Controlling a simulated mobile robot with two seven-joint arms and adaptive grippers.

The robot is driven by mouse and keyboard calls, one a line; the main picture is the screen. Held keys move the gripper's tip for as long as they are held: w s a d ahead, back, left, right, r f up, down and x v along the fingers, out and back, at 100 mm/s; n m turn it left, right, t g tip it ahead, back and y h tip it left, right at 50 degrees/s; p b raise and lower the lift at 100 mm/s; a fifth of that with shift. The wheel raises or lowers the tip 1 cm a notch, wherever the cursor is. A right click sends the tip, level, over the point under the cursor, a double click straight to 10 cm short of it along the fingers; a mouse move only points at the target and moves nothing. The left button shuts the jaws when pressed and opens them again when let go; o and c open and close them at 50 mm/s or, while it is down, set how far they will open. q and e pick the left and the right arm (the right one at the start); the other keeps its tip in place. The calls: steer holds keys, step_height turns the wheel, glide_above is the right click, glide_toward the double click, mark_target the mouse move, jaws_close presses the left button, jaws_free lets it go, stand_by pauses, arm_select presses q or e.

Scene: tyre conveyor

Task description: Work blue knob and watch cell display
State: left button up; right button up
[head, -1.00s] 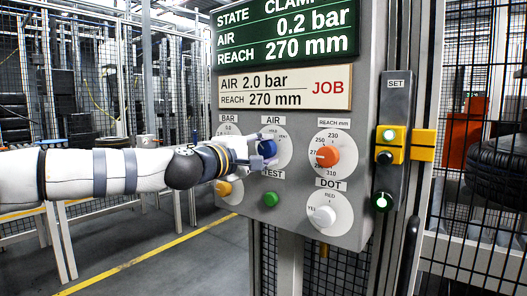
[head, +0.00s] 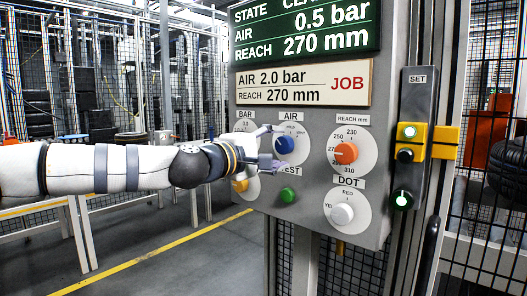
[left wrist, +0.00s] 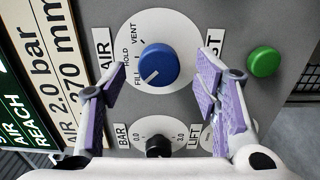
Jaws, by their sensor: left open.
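The blue knob (head: 284,144) is on the grey panel under the AIR label. In the left wrist view the blue knob (left wrist: 158,62) has its white mark toward FILL. My left gripper (head: 267,147) is open in front of the panel, just left of the knob. In the wrist view its purple-padded fingers (left wrist: 163,88) are spread on either side below the knob, with nothing between them. The cell display (head: 305,30) reads AIR 0.5 bar and REACH 270 mm; its STATE word is cut off after "CLA". My right gripper is not in view.
The job card (head: 302,83) reads AIR 2.0 bar, REACH 270 mm. An orange reach knob (head: 346,153), a white DOT knob (head: 342,214) and a green button (head: 288,194) are close by.

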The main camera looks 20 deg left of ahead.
arm_select(q)
steer(key=v, duration=0.9)
steer(key=shift+s, duration=0.25)
